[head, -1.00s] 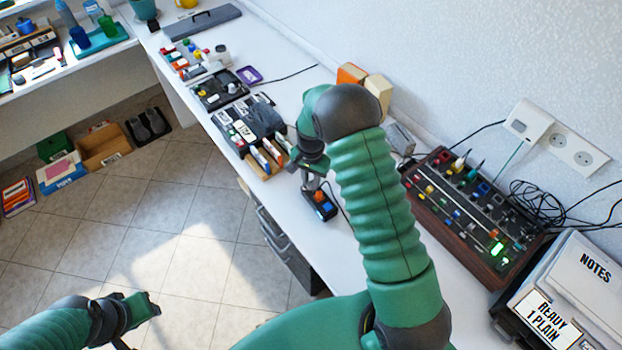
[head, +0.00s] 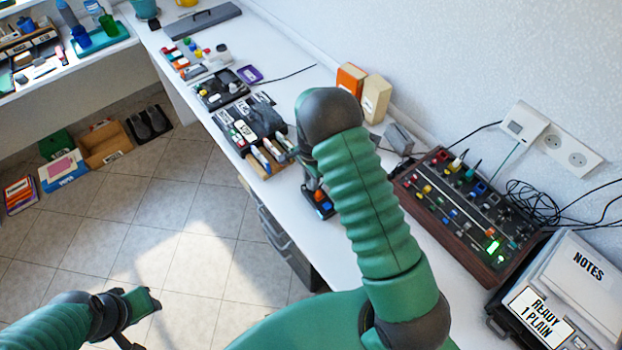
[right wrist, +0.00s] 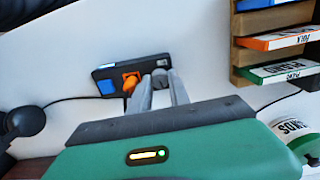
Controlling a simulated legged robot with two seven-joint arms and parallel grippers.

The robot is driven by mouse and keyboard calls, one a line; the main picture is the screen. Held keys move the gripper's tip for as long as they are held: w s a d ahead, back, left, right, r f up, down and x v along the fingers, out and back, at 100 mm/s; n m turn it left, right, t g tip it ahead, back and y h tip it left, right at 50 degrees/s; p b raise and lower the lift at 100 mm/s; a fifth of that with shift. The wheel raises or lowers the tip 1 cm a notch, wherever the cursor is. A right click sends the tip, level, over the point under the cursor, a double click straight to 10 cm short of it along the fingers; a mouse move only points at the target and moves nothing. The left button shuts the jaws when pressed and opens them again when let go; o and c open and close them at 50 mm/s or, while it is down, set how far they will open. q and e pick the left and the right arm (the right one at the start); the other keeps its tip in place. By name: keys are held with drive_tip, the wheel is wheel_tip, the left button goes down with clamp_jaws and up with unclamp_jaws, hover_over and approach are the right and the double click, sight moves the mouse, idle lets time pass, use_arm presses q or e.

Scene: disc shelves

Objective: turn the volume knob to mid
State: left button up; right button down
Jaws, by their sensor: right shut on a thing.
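A small black box with a blue button and an orange part (head: 318,201) lies near the front edge of the white desk. In the right wrist view the same box (right wrist: 113,72) shows the blue button at left, the orange part in the middle and a grey knob (right wrist: 159,75) at its right end. My right gripper (right wrist: 162,80) is shut on this knob, with one finger on each side. In the head view my right arm mostly hides that gripper. My left gripper (head: 146,301) hangs over the floor at lower left, away from the desk; its jaw opening is unclear.
A wooden rack of labelled cartridges (right wrist: 275,42) stands close to the right of the box in the right wrist view. A mixer-like panel (head: 465,215) with many knobs sits to the right on the desk. A cable runs from the box.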

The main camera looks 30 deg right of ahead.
drive_tip(key=shift+m+p, duration=0.4)
drive_tip(key=shift+m, duration=0.6)
idle(1.2)
drive_tip(key=c, duration=1.2)
unclamp_jaws()
drive_tip(key=shift+f, duration=0.1)
